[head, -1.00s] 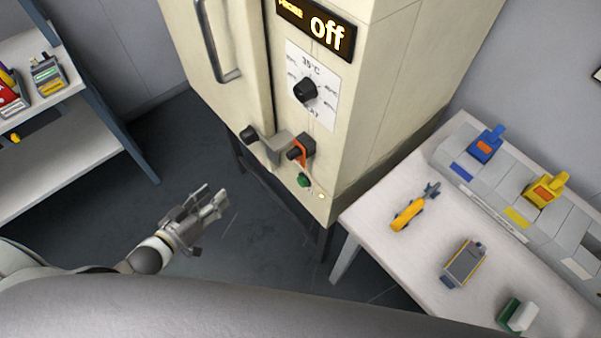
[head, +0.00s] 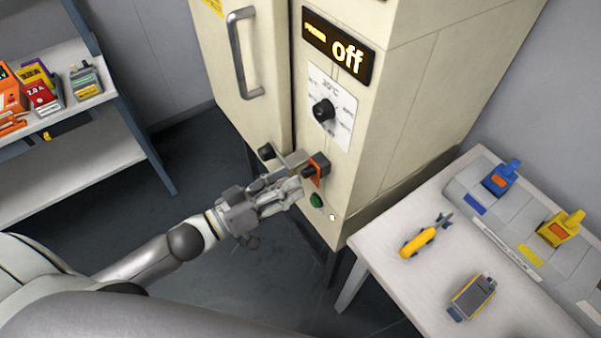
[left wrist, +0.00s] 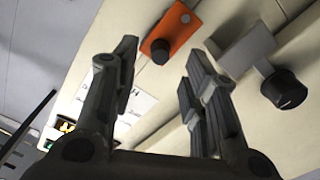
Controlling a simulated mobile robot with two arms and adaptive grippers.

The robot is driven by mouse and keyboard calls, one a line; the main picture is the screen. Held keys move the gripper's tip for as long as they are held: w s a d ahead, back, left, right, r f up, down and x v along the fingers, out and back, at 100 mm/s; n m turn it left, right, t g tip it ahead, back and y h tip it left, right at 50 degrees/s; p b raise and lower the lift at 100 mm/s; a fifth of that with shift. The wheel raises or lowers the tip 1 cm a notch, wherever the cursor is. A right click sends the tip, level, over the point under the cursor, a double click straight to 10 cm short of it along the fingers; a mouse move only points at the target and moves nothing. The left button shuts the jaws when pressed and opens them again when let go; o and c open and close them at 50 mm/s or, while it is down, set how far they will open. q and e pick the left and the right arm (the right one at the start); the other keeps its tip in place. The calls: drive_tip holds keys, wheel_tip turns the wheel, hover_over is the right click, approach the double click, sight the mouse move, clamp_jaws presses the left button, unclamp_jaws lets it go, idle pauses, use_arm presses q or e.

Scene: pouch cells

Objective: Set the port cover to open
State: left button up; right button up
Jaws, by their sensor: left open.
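On the lower front of the cream cabinet are an orange plate with a black knob (head: 318,167) and a grey plate (head: 293,158) with a black knob (head: 266,152) at its left end. I cannot tell which is the port cover. My left gripper (head: 293,188) is just below and in front of both, and hides part of the grey plate. In the left wrist view its fingers (left wrist: 162,55) are spread and empty. The orange plate (left wrist: 178,27) lies beyond the gap between them, and the grey plate (left wrist: 246,48) with its knob (left wrist: 284,89) lies right of them. My right gripper is not in view.
The cabinet has a door handle (head: 236,55), an "off" display (head: 340,46), a dial (head: 323,110) and a green button (head: 316,200). A white table (head: 385,275) with tools stands right. A shelf (head: 100,165) with boxes stands left.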

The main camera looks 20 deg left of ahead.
sight(303, 175)
use_arm(q)
drive_tip(key=shift+p+x, duration=0.3)
drive_tip(key=shift+x, duration=1.8)
clamp_jaws()
